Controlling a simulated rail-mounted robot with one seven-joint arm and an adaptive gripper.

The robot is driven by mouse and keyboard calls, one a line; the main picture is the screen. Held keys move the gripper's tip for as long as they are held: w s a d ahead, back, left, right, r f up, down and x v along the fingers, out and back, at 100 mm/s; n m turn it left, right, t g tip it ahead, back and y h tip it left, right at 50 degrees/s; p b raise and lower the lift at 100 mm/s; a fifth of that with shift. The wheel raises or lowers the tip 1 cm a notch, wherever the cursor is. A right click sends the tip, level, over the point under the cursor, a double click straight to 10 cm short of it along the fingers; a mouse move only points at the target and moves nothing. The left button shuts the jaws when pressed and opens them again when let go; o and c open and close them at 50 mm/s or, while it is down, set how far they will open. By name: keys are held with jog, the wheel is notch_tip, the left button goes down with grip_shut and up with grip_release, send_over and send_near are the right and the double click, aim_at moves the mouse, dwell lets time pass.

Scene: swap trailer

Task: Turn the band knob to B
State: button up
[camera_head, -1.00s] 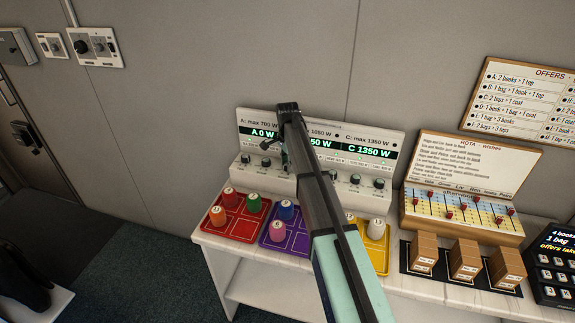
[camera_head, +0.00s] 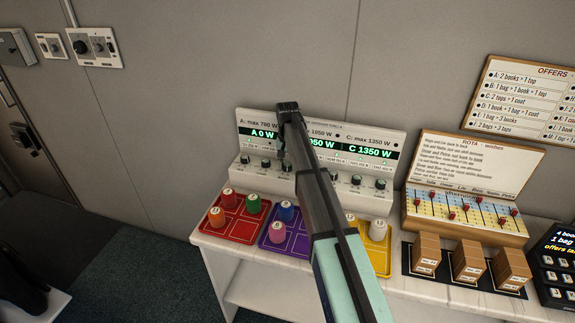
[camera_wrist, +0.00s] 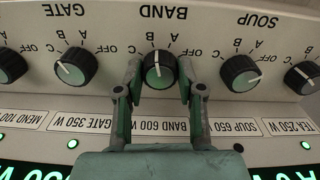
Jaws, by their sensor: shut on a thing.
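The BAND knob (camera_wrist: 159,70) is black with a green face and a white pointer line, on the panel of a cream console (camera_head: 393,205). The wrist view shows it upside down, with C, B, A and OFF marked around it. The pointer tips slightly left of straight up, toward the B mark. My gripper (camera_wrist: 157,83) has one finger on each side of the knob and is shut on it. In the head view my gripper (camera_head: 283,158) is low at the console's knob row, and my arm hides part of the panel.
The GATE knob (camera_wrist: 75,68) and SOUP knob (camera_wrist: 240,73) sit close on either side. The console's display (camera_head: 366,149) reads A 0 W and C 1350 W. A red tray (camera_head: 240,229) and purple tray (camera_head: 270,240) with coloured pegs lie in front.

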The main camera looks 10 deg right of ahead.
aim_at(287, 165)
jog(key=shift+s+f+n, duration=0.1)
jog(key=shift+n, duration=0.5)
jog(key=o, duration=1.1)
jog(key=shift+o, duration=0.2)
notch_tip(287, 165, up, 12)
